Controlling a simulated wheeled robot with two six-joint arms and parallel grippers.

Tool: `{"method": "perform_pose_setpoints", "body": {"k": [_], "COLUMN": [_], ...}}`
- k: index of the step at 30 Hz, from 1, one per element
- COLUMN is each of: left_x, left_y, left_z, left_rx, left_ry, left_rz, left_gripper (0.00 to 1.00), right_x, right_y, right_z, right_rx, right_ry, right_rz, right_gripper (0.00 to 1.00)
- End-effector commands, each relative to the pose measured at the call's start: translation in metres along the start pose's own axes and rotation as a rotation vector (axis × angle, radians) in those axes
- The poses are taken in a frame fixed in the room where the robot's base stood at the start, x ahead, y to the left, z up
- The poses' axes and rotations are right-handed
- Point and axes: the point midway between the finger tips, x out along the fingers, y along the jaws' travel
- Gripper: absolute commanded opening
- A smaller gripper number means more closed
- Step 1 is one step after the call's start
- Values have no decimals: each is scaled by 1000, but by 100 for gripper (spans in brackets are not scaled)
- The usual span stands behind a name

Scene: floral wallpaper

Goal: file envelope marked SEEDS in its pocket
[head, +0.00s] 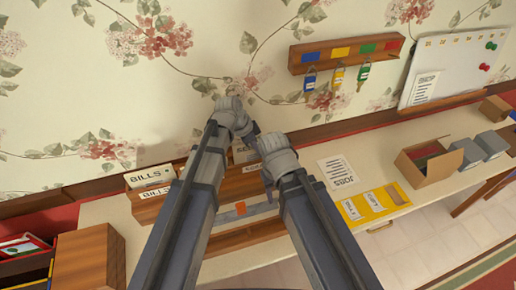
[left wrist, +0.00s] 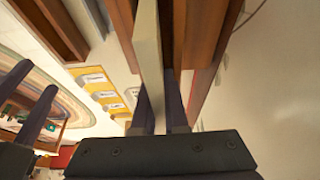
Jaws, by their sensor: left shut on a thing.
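The letter rack (head: 150,210) is wooden and stands against the wall, largely hidden behind my arms. An envelope marked BILLS (head: 150,177) stands in its left part. A pale envelope edge (head: 243,153) shows between my arms, its marking hidden. My left gripper (left wrist: 158,115) is shut on a thin pale envelope (left wrist: 150,50), seen edge-on among brown wooden parts of the rack (left wrist: 192,45). I cannot read its marking or tell how deep it sits. My right gripper (head: 268,178) is beside the rack's middle; its fingers are too hidden to judge.
A JOBS sheet (head: 338,172) and a yellow labelled tray (head: 401,194) lie right of the rack. An open cardboard box (head: 412,174) and grey boxes (head: 490,145) stand farther right. A key rack (head: 345,52) and a whiteboard (head: 452,70) hang above. A wooden box (head: 90,260) is front left.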

Motion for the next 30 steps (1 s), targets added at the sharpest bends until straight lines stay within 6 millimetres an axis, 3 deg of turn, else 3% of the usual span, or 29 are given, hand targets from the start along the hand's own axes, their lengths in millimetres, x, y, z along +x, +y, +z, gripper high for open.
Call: {"method": "perform_pose_setpoints", "body": {"k": [9, 10, 18, 30], "left_x": [1, 1, 1, -3], "left_y": [0, 0, 0, 0], "left_z": [0, 0, 0, 0], "left_rx": [0, 0, 0, 0], "left_ry": [0, 0, 0, 0], "left_rz": [0, 0, 0, 0], "left_gripper": [0, 14, 44, 46], "right_x": [1, 1, 1, -3], "right_y": [0, 0, 0, 0], "right_z": [0, 0, 0, 0], "right_rx": [0, 0, 0, 0], "right_ry": [0, 0, 0, 0], "right_rz": [0, 0, 0, 0], "right_gripper": [50, 50, 50, 50]}}
